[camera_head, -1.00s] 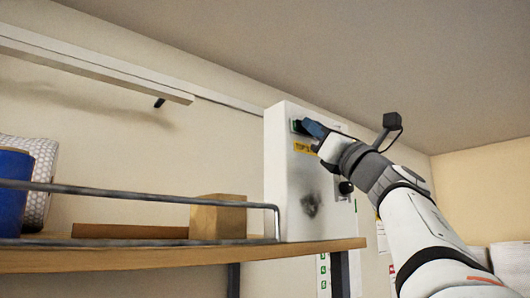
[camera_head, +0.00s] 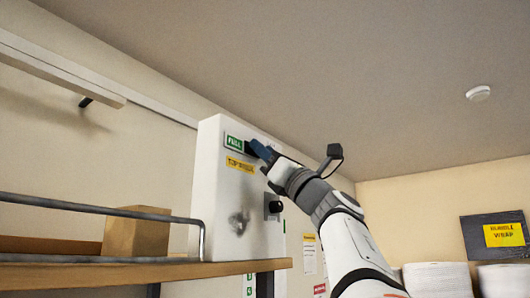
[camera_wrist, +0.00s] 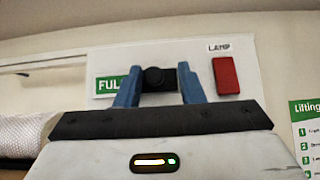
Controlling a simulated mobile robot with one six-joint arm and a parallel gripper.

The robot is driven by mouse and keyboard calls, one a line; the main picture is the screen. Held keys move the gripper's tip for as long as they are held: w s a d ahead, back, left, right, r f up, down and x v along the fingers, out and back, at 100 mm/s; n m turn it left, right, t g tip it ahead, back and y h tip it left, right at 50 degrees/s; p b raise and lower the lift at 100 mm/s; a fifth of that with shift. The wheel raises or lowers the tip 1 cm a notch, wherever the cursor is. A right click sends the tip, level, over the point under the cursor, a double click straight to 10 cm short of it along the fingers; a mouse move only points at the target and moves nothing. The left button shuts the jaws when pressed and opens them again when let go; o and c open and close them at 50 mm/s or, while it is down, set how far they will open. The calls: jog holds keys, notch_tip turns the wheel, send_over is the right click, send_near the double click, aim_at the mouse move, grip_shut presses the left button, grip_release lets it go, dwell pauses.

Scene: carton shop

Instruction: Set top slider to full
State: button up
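The slider's black knob (camera_wrist: 153,78) is in the wrist view, just right of the green FULL label (camera_wrist: 108,85). The blue fingers of my gripper (camera_wrist: 159,80) stand apart, one on either side of the knob. The left finger looks close to the knob, and a small gap shows toward the right one. The left finger covers the label's right end. In the head view my gripper (camera_head: 262,151) is at the upper front of the white box (camera_head: 210,190), right of the FULL label (camera_head: 233,143). The yellow TOP label (camera_head: 240,164) is below. The slider's track is mostly hidden.
A red lamp switch (camera_wrist: 226,76) is right of the fingers in the wrist view. A second black knob (camera_head: 275,206) is lower on the box. A shelf (camera_head: 150,272) with a metal rail and a wooden block (camera_head: 137,232) is at lower left.

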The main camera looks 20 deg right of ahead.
jog(key=shift+o, duration=0.4)
jog(key=shift+a, duration=0.2)
jog(key=b+v, duration=0.4)
jog(key=v, duration=0.3)
jog(key=shift+s+d+f+b, duration=0.2)
jog(key=shift+s+f+b, duration=0.05)
jog(key=shift+f+b, duration=0.1)
